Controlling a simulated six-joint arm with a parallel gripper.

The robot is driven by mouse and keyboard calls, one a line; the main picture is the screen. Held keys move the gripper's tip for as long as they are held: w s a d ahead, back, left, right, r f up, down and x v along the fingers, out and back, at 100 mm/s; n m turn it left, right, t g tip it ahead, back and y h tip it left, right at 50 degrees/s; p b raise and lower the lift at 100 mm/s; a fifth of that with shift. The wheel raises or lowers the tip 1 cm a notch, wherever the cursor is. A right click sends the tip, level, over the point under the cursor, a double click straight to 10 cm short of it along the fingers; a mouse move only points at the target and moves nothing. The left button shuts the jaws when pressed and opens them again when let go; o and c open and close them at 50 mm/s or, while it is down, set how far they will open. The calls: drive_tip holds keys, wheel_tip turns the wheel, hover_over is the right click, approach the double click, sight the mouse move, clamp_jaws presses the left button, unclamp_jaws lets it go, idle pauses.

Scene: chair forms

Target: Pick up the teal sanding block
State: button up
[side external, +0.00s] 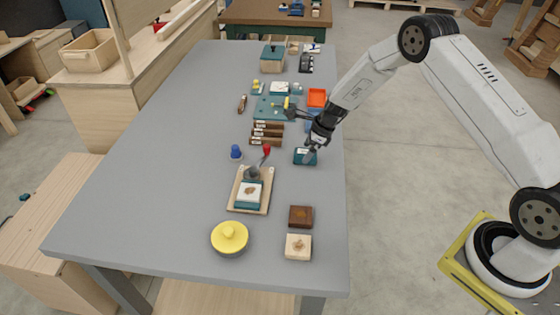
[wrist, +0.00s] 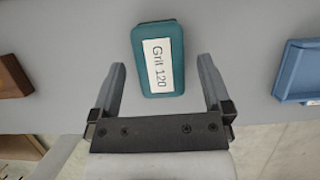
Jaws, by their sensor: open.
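The teal sanding block (wrist: 174,70) lies on the grey table in the wrist view, with a white "Grit 120" label on top. It sits just beyond and between the lines of my open gripper's (wrist: 164,78) two fingers, slightly tilted in the picture. The near end of the block reaches between the fingertips, with a gap on each side. In the side external view the sanding block (side external: 304,157) is near the table's right edge, with my gripper (side external: 311,150) right over it and partly hiding it. I cannot tell the exact height of the fingers.
Stacked brown pieces (side external: 266,134) lie left of the block. A blue object (wrist: 299,72) is at the right in the wrist view. A wooden tray (side external: 236,207) holding another teal-and-white block stands nearer the camera. Brown (side external: 300,217) and pale (side external: 298,247) square blocks lie further forward.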

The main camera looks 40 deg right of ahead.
drive_tip(key=shift+x, duration=0.9)
drive_tip(key=c, duration=1.3)
drive_tip(key=shift+o, duration=0.2)
drive_tip(key=shift+r, duration=0.15)
drive_tip(key=shift+r, duration=0.75)
drive_tip(key=s+a+r, duration=0.1)
drive_tip(key=s+r, duration=1)
drive_tip(key=s, duration=0.3)
drive_tip(key=shift+a, duration=0.2)
